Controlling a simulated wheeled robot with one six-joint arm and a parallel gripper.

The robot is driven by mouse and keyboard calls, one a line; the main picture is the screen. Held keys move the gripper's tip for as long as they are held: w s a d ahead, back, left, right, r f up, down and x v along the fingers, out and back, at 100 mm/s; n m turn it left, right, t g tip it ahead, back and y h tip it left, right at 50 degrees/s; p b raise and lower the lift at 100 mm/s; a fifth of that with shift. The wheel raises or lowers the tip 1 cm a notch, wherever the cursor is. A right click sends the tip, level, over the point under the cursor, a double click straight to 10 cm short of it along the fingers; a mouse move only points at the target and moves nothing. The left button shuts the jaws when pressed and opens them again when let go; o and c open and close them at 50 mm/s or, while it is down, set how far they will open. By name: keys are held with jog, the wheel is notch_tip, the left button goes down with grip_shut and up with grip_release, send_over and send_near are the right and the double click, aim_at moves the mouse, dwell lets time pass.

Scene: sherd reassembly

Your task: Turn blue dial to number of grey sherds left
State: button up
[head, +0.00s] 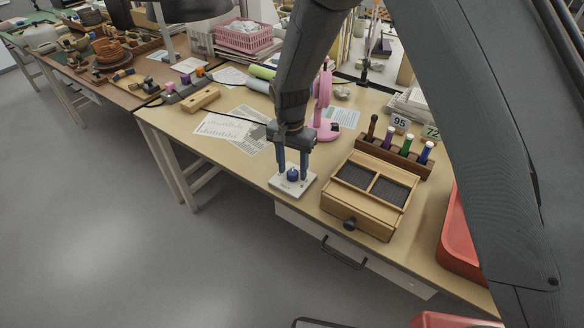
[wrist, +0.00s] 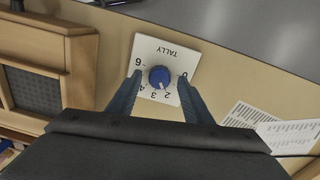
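The blue dial (head: 292,174) stands on a white tally plate (head: 283,186) near the table's front edge. In the wrist view the blue dial (wrist: 159,76) sits mid-plate, and the plate (wrist: 173,51) reads "TALLY" with numbers around the dial. I can read 2, 3 and 6; other marks are partly covered by my fingers. A pale mark on the dial points roughly toward the 2 and 3 side. My gripper (head: 293,176) points down over the plate. In the wrist view my gripper's fingers (wrist: 158,86) are spread, one on each side of the dial, with gaps. No grey sherds are identifiable.
A wooden box (head: 362,205) with dark compartments and a drawer knob stands right of the plate. Behind it is a rack (head: 394,156) of coloured-top tubes. A pink stand (head: 325,120) and papers (head: 226,128) lie behind and left. A red bin (head: 459,240) is at right.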

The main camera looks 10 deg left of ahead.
aim_at(292, 172)
jog(key=shift+a+r+b, duration=0.1)
jog(key=shift+r+b, duration=0.75)
jog(key=shift+r, duration=3.05)
jog(key=s+d+r+n, duration=0.1)
jog(key=s+d, duration=0.4)
jog(key=d, duration=0.5)
jog(key=s+d+r+n, duration=0.1)
jog(key=s+d+r, duration=0.2)
jog(key=s+d, duration=0.3)
jog(key=s+d+r, duration=0.2)
jog(key=s+d, duration=0.3)
jog(key=d, duration=1.1)
jog(key=shift+s+d+r+n+t, duration=0.25)
jog(key=shift+r+n+t, duration=0.1)
jog(key=shift+n+t, duration=0.05)
